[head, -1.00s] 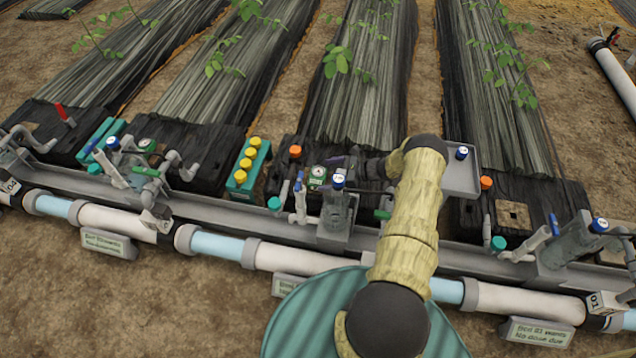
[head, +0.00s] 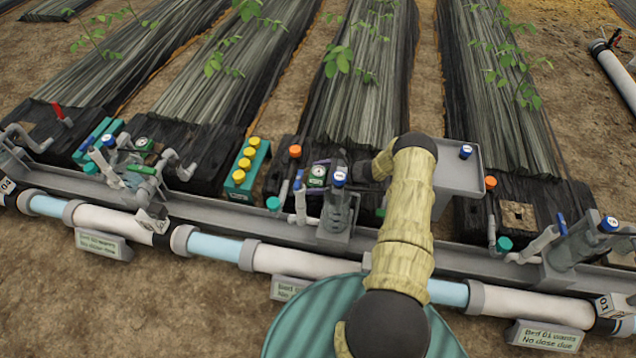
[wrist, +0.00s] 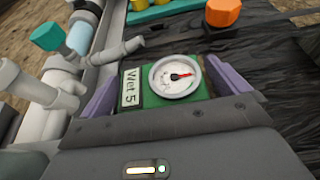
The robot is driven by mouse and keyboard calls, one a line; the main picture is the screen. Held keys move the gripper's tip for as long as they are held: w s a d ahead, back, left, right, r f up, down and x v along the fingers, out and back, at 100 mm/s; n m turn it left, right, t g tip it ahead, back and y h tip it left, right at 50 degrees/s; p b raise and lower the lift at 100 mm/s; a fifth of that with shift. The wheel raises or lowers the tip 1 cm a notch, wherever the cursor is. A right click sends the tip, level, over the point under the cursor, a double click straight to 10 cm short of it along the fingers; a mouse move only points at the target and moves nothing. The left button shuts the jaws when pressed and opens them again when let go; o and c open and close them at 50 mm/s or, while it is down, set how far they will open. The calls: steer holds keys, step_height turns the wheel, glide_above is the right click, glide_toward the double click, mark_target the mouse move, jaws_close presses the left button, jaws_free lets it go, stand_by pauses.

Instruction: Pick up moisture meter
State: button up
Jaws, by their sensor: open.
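The moisture meter (wrist: 178,76) is a green block with a round white dial, a red needle and a "Wet 5" label. In the head view the meter (head: 317,175) sits at the near end of the middle black-covered bed, behind the grey rail. My gripper (wrist: 162,72) is open, with one purple finger on each side of the meter in the wrist view. I cannot tell whether the fingers touch it. In the head view my gripper (head: 326,167) is at the meter and partly hides it. The meter's lower part is hidden by my gripper body in the wrist view.
A blue-capped valve (head: 338,198) stands just in front of the meter. An orange knob (head: 295,151) and a teal box with yellow caps (head: 242,170) are to its left. A grey tray (head: 462,178) lies to the right. Another green dial device (head: 143,146) is farther left.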

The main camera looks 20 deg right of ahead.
steer(key=c, duration=1)
step_height(320, 180, up, 10)
steer(key=p, duration=0.6)
